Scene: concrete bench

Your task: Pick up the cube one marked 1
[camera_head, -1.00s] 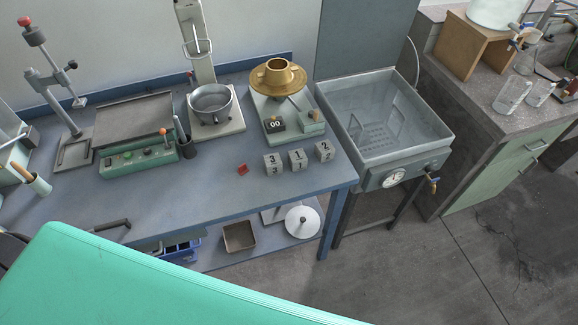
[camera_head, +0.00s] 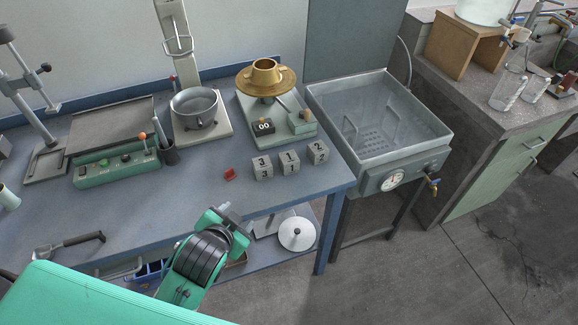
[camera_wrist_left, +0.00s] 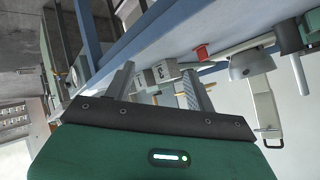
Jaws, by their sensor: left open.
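Cube one (camera_head: 289,162) is a small grey cube marked 1, standing on the blue-grey bench near its right front edge. It is the middle of three similar cubes, between the cube marked 3 (camera_head: 262,168) and the cube marked 2 (camera_head: 318,153). My left gripper (camera_head: 224,211) is at the bench's front edge, in front and to the left of the cubes, apart from them. In the left wrist view its two fingers (camera_wrist_left: 157,71) are spread and empty, with a cube marked 3 (camera_wrist_left: 158,74) beyond them. Cube one's mark is not readable there. My right gripper is not in view.
A small red object (camera_head: 230,174) lies left of the cubes. A scale with a brass pan (camera_head: 266,78) stands behind them; a pot (camera_head: 195,108) is further left. Bench space in front of the cubes is narrow.

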